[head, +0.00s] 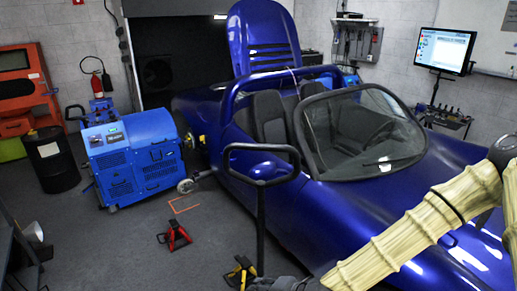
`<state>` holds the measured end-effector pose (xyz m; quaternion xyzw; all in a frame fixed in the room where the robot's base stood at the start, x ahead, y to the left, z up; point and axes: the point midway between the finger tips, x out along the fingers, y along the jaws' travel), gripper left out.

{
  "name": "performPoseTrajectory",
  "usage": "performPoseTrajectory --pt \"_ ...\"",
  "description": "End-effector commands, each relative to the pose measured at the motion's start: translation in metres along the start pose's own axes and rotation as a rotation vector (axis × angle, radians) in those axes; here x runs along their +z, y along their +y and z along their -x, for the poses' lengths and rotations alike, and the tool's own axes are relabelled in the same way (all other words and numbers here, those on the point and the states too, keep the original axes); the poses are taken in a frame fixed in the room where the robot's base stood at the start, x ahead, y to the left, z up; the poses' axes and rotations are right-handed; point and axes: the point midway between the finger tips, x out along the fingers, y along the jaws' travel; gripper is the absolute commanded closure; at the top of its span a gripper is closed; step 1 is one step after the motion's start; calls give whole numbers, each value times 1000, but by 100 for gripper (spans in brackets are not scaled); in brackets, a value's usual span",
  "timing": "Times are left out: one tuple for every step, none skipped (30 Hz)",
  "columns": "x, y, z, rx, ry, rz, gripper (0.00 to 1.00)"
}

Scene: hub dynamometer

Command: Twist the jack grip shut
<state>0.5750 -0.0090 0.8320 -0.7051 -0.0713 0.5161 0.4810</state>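The jack grip (262,147) appears to be the black, rounded loop handle in the middle of the head view. It stands upright on a black pole (260,225), in front of the blue car's side.
The blue car (235,185) fills the right side. A blue dynamometer unit (135,160) stands beside its wheel. A red jack stand (174,237) and a yellow one (241,271) are on the floor. A black drum (52,160) stands at left.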

Motion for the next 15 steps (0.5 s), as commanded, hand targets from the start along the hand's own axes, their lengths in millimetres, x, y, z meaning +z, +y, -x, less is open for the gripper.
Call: performPoseTrajectory --pt "-18 -38 14 -61 23 -32 58" --pt "-26 -57 20 -95 34 -49 58" --pt "-39 -83 30 -141 48 -70 58" --pt "-48 -103 38 -177 59 -86 58" --pt "-58 -122 47 -212 70 -100 58" --pt "-71 -146 60 -258 83 -121 58" --pt "-80 -164 71 -291 93 -135 58" --pt "-90 -180 82 -323 102 -149 58" --pt "-102 -202 97 -366 115 -165 58" --pt "-111 -217 108 -396 124 -175 58" --pt "-119 -230 118 -424 132 -186 58" --pt "-129 -246 132 -458 142 -198 58" --pt "-135 -258 142 -482 148 -205 58" --pt "-141 -267 151 -503 154 -213 58" --pt "-148 -278 162 -528 160 -221 58"
